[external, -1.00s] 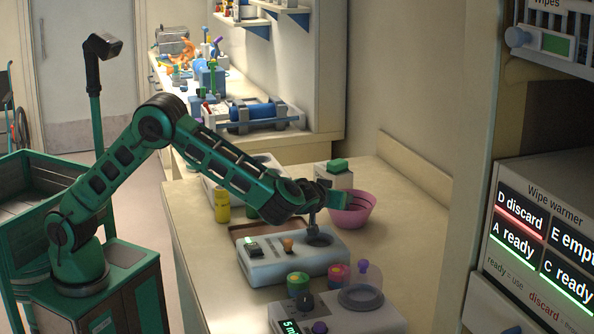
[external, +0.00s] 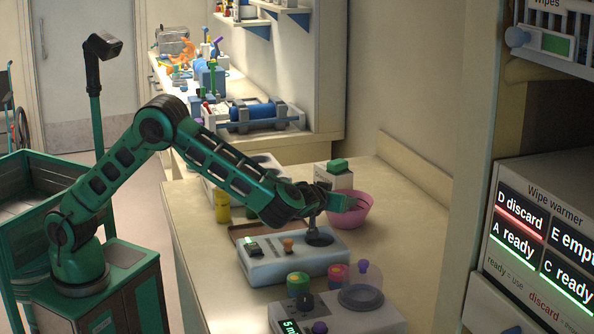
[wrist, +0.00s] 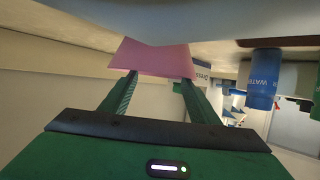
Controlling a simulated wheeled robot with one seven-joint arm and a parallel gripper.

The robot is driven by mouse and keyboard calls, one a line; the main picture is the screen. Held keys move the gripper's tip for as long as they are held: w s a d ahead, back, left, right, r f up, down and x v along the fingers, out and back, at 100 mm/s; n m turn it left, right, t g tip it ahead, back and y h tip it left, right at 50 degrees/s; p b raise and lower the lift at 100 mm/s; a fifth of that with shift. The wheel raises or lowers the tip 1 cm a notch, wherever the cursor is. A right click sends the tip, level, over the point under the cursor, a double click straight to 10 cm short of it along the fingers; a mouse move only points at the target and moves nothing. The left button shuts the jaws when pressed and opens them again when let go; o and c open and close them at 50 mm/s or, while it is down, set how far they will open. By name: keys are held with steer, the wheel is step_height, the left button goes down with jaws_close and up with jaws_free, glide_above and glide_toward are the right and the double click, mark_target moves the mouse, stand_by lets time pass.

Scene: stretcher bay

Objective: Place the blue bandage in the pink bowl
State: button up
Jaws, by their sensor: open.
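The pink bowl (external: 351,217) stands on the counter, right of the grey device. My gripper (external: 354,202) is at the bowl's left side, and a green finger crosses in front of its rim. In the wrist view my gripper (wrist: 157,78) is open, its two green fingers apart, with nothing seen held between them. The pink bowl (wrist: 155,58) shows just past the fingertips; I cannot tell whether they touch it. I cannot make out a blue bandage for certain. The inside of the bowl is mostly hidden.
A white box with a green top (external: 335,175) stands behind the bowl. The grey device (external: 290,262) lies under my wrist, and another with colored jars (external: 298,284) is nearer. A blue roll (external: 252,115) sits in a rack farther back. Counter right of the bowl is clear.

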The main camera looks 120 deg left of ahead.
steer(key=v, duration=1.2)
steer(key=shift+r, duration=0.45)
